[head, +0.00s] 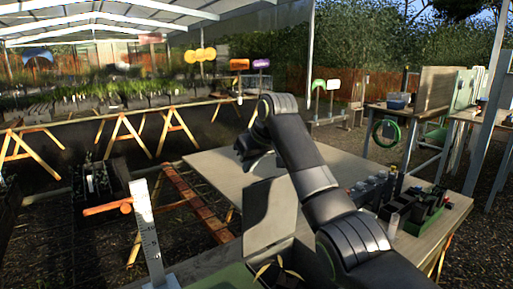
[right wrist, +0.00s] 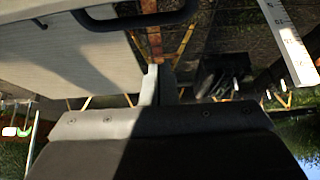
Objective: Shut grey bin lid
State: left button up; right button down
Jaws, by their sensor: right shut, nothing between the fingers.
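The grey bin lid (head: 271,212) stands up, open, as a flat panel near the front of the table in the head view. The bin (head: 262,272) is below it at the bottom edge, partly cut off, with some yellowish pieces at its opening. My right arm reaches past the right side of the lid. My right gripper (head: 248,160) is shut and empty, beyond and above the lid, apart from it. Its closed fingers show in the right wrist view (right wrist: 156,85). My left gripper is out of view.
The pale table (head: 215,163) is clear around the lid's left and far sides. A dark green tray (head: 420,212) with small containers stands on the right. A white marked post (head: 147,232) rises at the left. A black handle-like bar (right wrist: 140,20) shows in the wrist view.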

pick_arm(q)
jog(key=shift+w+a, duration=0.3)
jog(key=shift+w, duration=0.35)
pick_arm(e)
jog(key=shift+s+d+f, duration=0.25)
jog(key=shift+s+d, duration=0.35)
jog(key=shift+s, duration=0.25)
jog(key=shift+s+d+f, duration=0.25)
jog(key=shift+s+d, duration=0.3)
jog(key=shift+s, duration=0.25)
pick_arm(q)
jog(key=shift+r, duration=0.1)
pick_arm(e)
jog(key=shift+w, duration=0.1)
